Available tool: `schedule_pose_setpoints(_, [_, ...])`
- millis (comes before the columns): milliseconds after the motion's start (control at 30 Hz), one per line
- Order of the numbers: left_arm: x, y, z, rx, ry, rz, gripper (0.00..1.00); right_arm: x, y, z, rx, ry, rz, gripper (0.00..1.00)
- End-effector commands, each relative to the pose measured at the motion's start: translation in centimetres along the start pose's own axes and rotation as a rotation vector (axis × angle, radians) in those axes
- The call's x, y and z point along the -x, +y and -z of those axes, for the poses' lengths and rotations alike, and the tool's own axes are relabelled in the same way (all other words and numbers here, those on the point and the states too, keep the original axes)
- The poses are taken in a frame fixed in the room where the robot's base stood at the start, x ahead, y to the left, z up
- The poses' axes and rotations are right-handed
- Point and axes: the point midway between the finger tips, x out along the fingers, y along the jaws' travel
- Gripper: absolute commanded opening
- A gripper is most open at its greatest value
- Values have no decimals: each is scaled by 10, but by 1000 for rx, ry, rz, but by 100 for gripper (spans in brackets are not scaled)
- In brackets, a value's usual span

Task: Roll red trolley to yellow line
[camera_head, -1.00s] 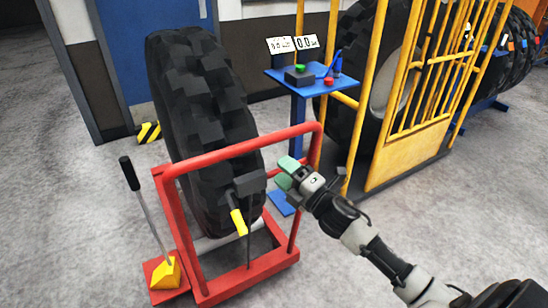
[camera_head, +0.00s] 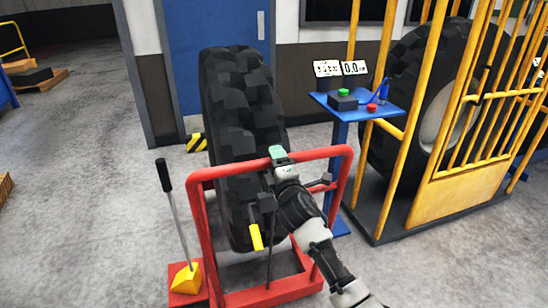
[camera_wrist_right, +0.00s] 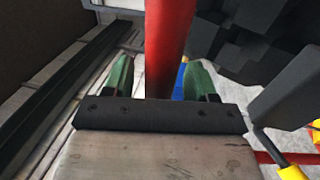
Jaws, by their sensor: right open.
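The red trolley (camera_head: 205,230) stands on the grey floor in the head view, holding a large black tyre (camera_head: 240,110) upright. My right gripper (camera_head: 278,154) is at the trolley's top handle bar (camera_head: 315,153). In the right wrist view the red bar (camera_wrist_right: 168,45) runs between the two green fingers of the right gripper (camera_wrist_right: 160,80), which are apart with a gap on each side. The tyre shows dark at the upper right there. My left gripper is not in view. I see no yellow line on the floor.
A blue pedestal (camera_head: 341,125) with green and red buttons stands behind the trolley. A yellow cage (camera_head: 470,180) with another tyre is at the right. A lever (camera_head: 176,210) rises at the trolley's left. A yellow-black striped block (camera_head: 197,142) lies by the blue door.

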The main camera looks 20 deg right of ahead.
Motion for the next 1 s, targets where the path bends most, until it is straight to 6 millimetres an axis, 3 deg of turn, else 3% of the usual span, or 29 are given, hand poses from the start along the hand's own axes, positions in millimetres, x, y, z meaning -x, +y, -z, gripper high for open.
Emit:
schedule_pose_setpoints(200, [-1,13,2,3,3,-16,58,-17,0,0,-1,0,0,57])
schedule_pose_setpoints(500, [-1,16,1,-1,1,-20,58,-19,0,0,-1,0,0,57])
schedule_pose_setpoints(867, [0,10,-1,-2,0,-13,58,-18,0,0,0,0,0,2])
schedule_pose_setpoints(1000, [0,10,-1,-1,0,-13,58,-18,-1,0,0,0,1,0])
